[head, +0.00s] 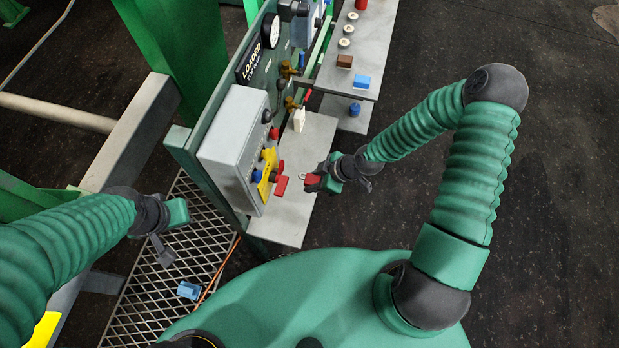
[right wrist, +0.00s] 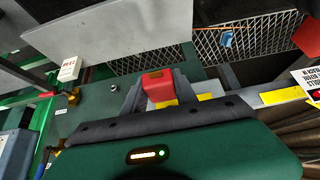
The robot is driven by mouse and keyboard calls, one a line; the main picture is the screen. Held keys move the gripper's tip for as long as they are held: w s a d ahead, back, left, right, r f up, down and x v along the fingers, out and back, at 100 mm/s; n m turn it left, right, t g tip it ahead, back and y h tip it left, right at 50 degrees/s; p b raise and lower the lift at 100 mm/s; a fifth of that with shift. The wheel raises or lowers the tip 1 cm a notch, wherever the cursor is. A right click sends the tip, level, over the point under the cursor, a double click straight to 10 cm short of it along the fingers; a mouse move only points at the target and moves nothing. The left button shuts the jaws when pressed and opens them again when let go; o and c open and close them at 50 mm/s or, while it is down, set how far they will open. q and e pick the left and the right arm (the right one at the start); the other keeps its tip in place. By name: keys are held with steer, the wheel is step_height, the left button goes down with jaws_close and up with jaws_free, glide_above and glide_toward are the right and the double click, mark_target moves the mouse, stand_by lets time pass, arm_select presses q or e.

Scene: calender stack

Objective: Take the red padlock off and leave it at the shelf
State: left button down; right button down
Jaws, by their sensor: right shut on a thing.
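The red padlock (head: 313,180) is between the fingers of my right gripper (head: 318,178), with its shackle pointing left toward the control box. It also shows in the right wrist view (right wrist: 158,86), between the two dark fingers. My right gripper is shut on it, just off the right edge of the grey shelf (head: 290,226). The padlock appears apart from the red handle (head: 281,181) and yellow tag (head: 266,172) on the grey box (head: 232,145). My left gripper (head: 172,232) is open and empty above the mesh grating, left of the panel.
A white block (head: 299,119) stands on the shelf's far part. A blue item (head: 188,290) lies on the grating. The shelf's near part is bare.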

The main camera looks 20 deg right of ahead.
steer(key=shift+s+d, duration=0.65)
steer(key=shift+d, duration=0.25)
